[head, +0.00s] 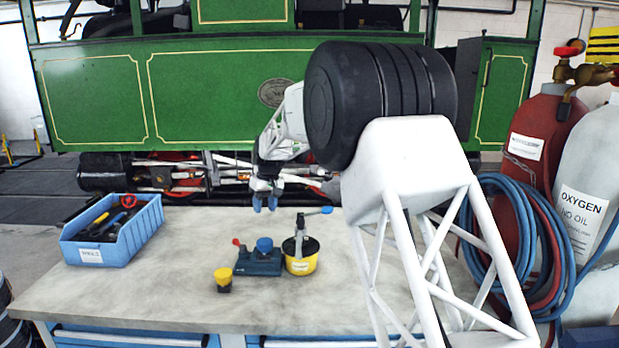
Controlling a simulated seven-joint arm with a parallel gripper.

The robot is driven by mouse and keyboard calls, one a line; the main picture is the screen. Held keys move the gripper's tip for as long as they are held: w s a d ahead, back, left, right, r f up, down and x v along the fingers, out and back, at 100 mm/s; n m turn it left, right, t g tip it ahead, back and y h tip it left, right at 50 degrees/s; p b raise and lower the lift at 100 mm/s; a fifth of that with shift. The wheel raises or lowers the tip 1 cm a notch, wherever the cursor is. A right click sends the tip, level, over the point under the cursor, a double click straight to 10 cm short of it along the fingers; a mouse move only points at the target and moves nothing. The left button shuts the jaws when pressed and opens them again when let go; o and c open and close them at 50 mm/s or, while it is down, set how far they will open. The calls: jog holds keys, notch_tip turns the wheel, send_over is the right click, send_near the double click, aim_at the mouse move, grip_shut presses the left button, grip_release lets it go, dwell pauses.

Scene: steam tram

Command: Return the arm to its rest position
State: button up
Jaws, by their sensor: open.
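My gripper (265,202) hangs above the back part of the workbench (130,302), with its blue fingertips pointing down. It is open and nothing shows between the fingers. The fingertips appear a little above and behind the items on the bench. My white and black arm rises at the right of the middle and hides part of the bench's right side.
On the bench stand a blue tool bin (112,251), a small yellow-topped pot (223,279), a dark blue device (258,265) and a yellow tin (300,266) with a tool on top. A green tram (220,90) stands behind. Gas cylinders (590,165) with hoses stand right.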

jog(key=s+d+r+m+t, duration=0.1)
jog(key=s+d+r, duration=0.3)
jog(key=s+d, duration=0.4)
jog(key=s+d+r+m, duration=0.1)
jog(key=s+d+r, duration=0.4)
jog(key=s, duration=0.5)
jog(key=s+d+r+m+t, duration=0.1)
jog(key=s+d+r+m, duration=0.15)
jog(key=s+d, duration=0.6)
jog(key=s+d+f, duration=0.2)
jog(key=s+d, duration=0.1)
jog(key=s, duration=0.8)
jog(key=s+d+f+m+t+h, duration=0.1)
jog(key=s+d+f, duration=0.2)
jog(key=s, duration=0.8)
jog(key=s+d+f+m, duration=0.1)
jog(key=s+d, duration=0.4)
jog(key=s, duration=0.6)
jog(key=shift+d+f+h, duration=0.25)
jog(key=shift+f+h, duration=0.15)
jog(key=shift+f, duration=0.5)
